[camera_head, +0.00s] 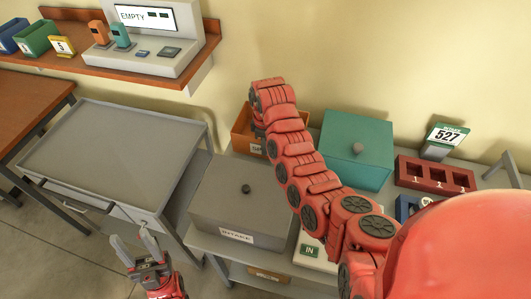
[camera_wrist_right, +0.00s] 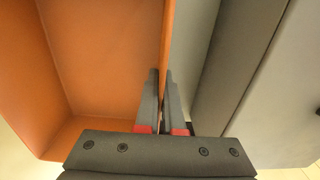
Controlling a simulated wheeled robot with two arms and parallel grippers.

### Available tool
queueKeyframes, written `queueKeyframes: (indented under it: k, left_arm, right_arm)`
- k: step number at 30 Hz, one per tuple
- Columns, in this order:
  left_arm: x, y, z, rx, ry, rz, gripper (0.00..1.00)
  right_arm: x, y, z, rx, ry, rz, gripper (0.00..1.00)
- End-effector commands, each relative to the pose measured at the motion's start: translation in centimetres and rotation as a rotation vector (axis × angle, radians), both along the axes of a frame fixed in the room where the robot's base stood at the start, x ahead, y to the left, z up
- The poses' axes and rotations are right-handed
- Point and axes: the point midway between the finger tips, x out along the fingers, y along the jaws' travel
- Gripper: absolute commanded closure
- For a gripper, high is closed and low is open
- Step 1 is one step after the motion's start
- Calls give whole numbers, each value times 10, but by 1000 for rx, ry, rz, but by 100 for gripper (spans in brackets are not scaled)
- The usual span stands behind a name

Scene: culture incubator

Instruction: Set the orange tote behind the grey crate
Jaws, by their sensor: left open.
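The orange tote (camera_head: 243,131) stands behind the lidded grey crate (camera_head: 236,209), close to the wall; my right arm covers part of it. In the right wrist view the tote (camera_wrist_right: 100,50) fills the left, looking empty inside. My right gripper (camera_wrist_right: 162,72) has its fingers close together on both sides of the tote's side wall. The grey surfaces to the right of that wall appear to be the crate (camera_wrist_right: 225,60). In the head view the right fingers are hidden. My left gripper (camera_head: 138,252) is open and empty, low at the left, apart from the crate.
A teal lidded box (camera_head: 355,150) stands right of the tote, with a red numbered rack (camera_head: 435,176) beyond it. A grey cart (camera_head: 115,150) with a bare top is at the left. A wall shelf (camera_head: 90,62) holds small bins and a device.

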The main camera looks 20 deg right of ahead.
Motion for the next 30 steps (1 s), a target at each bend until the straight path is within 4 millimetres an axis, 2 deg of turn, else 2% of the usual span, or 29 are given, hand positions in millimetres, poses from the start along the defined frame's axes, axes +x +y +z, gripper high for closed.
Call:
queueKeyframes:
  k: [5,13,23,24,27,28,30]
  left_arm:
    - [0,0,10,0,-1,0,50]
    - [0,0,21,0,0,0,50]
    - [0,0,17,0,-1,0,50]
    - [0,0,18,0,-1,0,50]
    - [0,0,18,0,-1,0,50]
    - [0,0,18,0,-1,0,50]
    - [0,0,18,0,-1,0,50]
  right_arm:
    - [1,-1,-8,0,-2,-2,100]
    - [0,-1,-38,0,-2,-1,100]
    - [1,-1,-43,0,-5,-2,100]
    - [1,-1,-42,0,-5,-2,88]
    - [1,-1,-42,1,-4,-2,70]
    - [1,-1,-42,1,-4,-2,65]
    - [1,-1,-42,1,-4,-2,65]
